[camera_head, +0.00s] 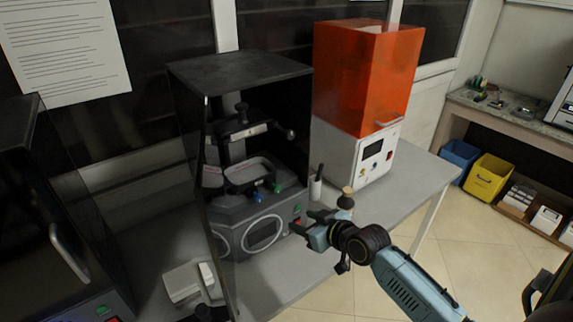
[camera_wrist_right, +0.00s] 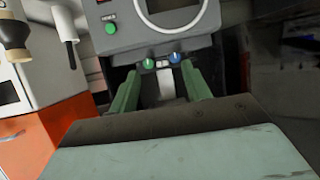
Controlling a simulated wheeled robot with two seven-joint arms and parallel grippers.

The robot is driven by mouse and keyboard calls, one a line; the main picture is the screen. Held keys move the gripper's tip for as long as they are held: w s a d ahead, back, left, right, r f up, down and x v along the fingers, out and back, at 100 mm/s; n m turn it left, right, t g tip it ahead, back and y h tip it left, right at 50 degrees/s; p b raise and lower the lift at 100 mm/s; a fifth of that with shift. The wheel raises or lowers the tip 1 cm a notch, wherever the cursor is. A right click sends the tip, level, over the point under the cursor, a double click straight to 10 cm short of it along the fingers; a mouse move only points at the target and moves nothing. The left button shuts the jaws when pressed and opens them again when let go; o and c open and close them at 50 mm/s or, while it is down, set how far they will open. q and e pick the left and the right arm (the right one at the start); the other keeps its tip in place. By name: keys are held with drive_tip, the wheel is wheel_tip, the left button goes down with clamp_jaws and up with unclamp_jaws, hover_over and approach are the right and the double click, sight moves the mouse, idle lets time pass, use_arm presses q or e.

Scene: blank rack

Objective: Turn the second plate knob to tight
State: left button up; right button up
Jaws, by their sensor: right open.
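The black-framed machine (camera_head: 240,72) stands on the table with its front open. Inside, a tray-like plate (camera_head: 238,177) has a blue knob (camera_head: 256,196) and a green knob (camera_head: 278,187) along its front. The right wrist view also shows the green knob (camera_wrist_right: 148,63) and the blue knob (camera_wrist_right: 176,57) side by side. I cannot tell which knob is the second. My right gripper (camera_head: 308,221) is open and empty in front of the machine's right front corner. Its two green fingers (camera_wrist_right: 160,88) are apart, with the knobs beyond them. My left gripper is not in view.
An orange-hooded machine (camera_head: 366,75) stands at the right, with a white cup (camera_head: 315,188) and a dark bottle with a tan top (camera_head: 346,198) near it. A white box (camera_head: 183,282) lies at front left. A dark cabinet (camera_head: 50,220) stands at far left.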

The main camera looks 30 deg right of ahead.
sight(292, 136)
drive_tip(key=w+d+r+m+t, duration=0.1)
drive_tip(key=w+d+r+t, duration=0.2)
drive_tip(key=r, duration=0.5)
drive_tip(key=w+d+r+t, duration=0.2)
drive_tip(key=w+d+r, duration=0.15)
drive_tip(key=r, duration=0.35)
drive_tip(key=shift+h, duration=0.4)
drive_tip(key=w, duration=1.2)
drive_tip(key=shift+w+a, duration=0.1)
drive_tip(key=shift+a, duration=0.25)
drive_tip(key=c, duration=1)
